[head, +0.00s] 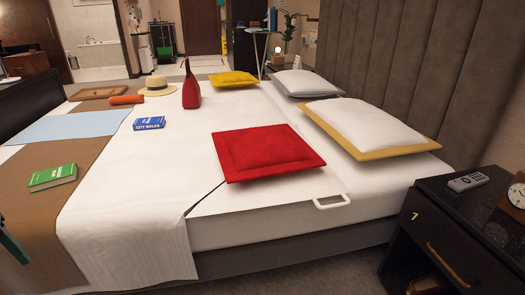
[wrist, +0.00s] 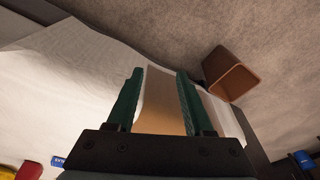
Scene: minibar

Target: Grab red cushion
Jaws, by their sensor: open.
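The red cushion (head: 267,152) lies flat on the white bed, near the side edge facing me, in the head view. A handle-like white loop (head: 333,202) sits at the bed edge close to its near right corner. My gripper (wrist: 160,72) is open in the wrist view, its two green fingers apart with no object held between them. White cloth and a tan strip show beyond the fingers. Only a dark green bit of it shows at the left edge of the head view, well left of the cushion. A red patch (wrist: 28,171) in the wrist view is too cut off to identify.
A white pillow on a yellow-edged cushion (head: 368,148) lies right of the red cushion. A red bottle-shaped item (head: 190,88), a blue book (head: 149,124) and a green book (head: 53,177) are on the bed. A dark nightstand (head: 455,235) stands at right. A brown bin (wrist: 231,76) shows in the wrist view.

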